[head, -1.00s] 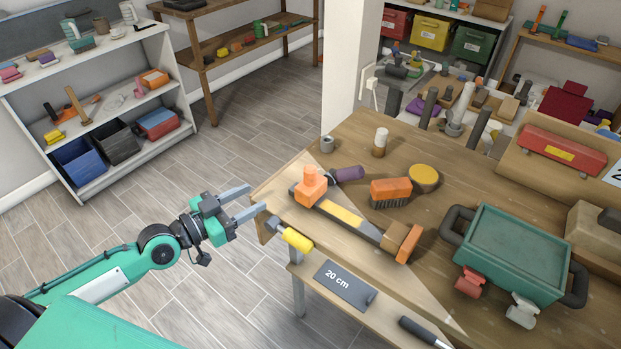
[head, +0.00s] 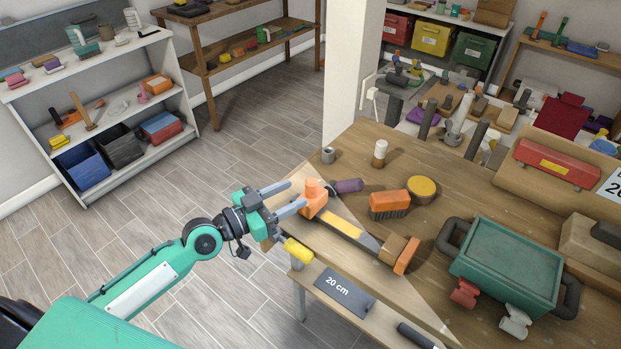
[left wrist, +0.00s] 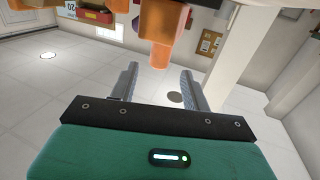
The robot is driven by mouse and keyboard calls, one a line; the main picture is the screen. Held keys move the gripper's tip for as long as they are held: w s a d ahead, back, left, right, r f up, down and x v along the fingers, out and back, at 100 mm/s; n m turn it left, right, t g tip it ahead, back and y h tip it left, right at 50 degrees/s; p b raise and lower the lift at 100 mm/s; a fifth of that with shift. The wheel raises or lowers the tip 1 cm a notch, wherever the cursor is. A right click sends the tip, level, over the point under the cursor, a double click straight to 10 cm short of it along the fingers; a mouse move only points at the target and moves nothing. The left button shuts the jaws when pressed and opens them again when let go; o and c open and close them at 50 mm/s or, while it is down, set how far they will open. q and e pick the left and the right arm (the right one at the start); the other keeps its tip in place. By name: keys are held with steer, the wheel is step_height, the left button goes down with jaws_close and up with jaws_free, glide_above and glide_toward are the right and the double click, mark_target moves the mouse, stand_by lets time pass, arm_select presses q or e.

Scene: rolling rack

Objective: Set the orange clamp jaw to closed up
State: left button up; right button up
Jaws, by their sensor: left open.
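The clamp lies on the wooden bench, with a dark bar (head: 345,230) bearing a yellow stripe. Its orange jaw (head: 315,197) stands up at the left end, near the bench edge. A brown block with an orange plate (head: 406,256) is at the other end. My left gripper (head: 297,195) is open, its fingertips just left of the orange jaw. In the left wrist view, the orange jaw (left wrist: 163,22) hangs in from the top, ahead of the open left gripper (left wrist: 160,69); I cannot tell whether they touch. My right gripper is not in view.
A yellow handle (head: 298,250) sticks out at the bench edge just below the gripper. A purple cylinder (head: 348,185), an orange brush (head: 389,203) and a green tray (head: 510,258) are on the bench. Open floor lies left of the bench.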

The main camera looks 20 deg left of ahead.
mark_target(306, 187)
arm_select(q)
steer(key=p+x, duration=0.1)
steer(key=x, duration=0.4)
steer(key=shift+r+p, duration=0.15)
steer(key=shift+p, duration=0.25)
steer(key=shift+w+d, duration=0.35)
steer(key=shift+w, duration=0.15)
jaws_close()
